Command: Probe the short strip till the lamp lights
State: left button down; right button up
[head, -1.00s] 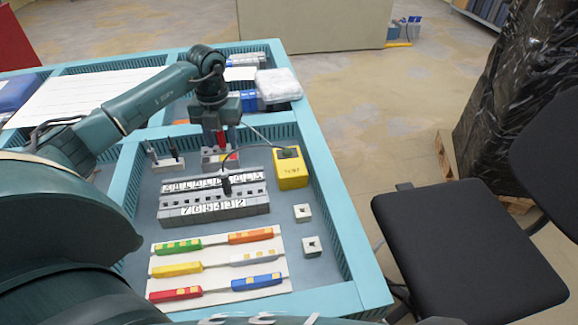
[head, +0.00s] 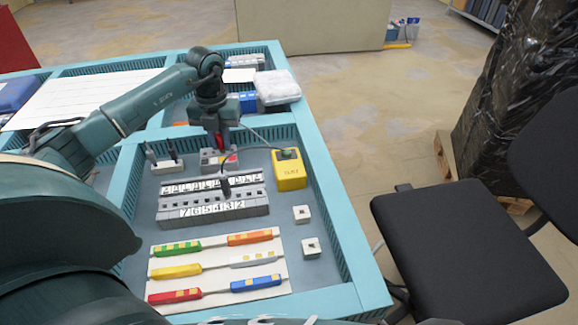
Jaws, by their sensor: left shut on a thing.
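My left gripper (head: 219,130) is shut on a red probe (head: 220,143), held upright over the short grey strip (head: 212,161). The probe's tip is at or just above the strip's top; I cannot tell whether it touches. The strip has a small red and yellow patch at its right. The yellow box (head: 291,177) stands to the right, with a small dark greenish cap on top that shows no clear glow. My right gripper is not in view.
A white board (head: 218,272) with several coloured bars lies in front. Two small white blocks (head: 302,214) sit at the right. A small holder (head: 166,167) with dark pegs stands left of the short strip. Teal tray walls (head: 342,232) surround all this.

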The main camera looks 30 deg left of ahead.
pick_arm(q)
jog(key=shift+r, duration=0.1)
jog(key=shift+r+p, duration=1.55)
jog(key=shift+r, duration=0.15)
